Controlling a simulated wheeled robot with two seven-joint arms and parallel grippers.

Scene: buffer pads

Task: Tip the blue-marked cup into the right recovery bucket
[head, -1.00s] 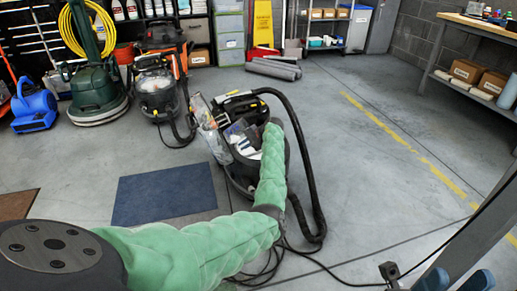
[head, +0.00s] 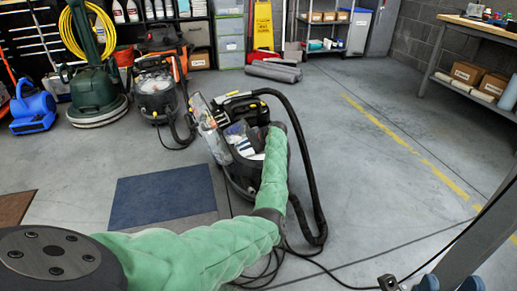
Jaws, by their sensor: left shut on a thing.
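My left arm comes in from the lower left in a green padded sleeve, bends near the picture's lower middle and reaches away over a black bucket-like machine (head: 236,180). The sleeve ends at its right rim. The gripper beyond the sleeve cannot be made out, so its jaws and anything in them are hidden. White, grey and dark pieces (head: 243,143) show in the machine's opening, too small to name. I cannot pick out a blue-marked cup, or tell whether this machine is the right recovery bucket.
A black hose (head: 311,185) loops right of the machine, with cables on the floor. A dark blue mat (head: 160,195) lies left. A green floor machine (head: 97,98) and a blue blower (head: 34,108) stand at the back left. A workbench (head: 470,25) stands far right.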

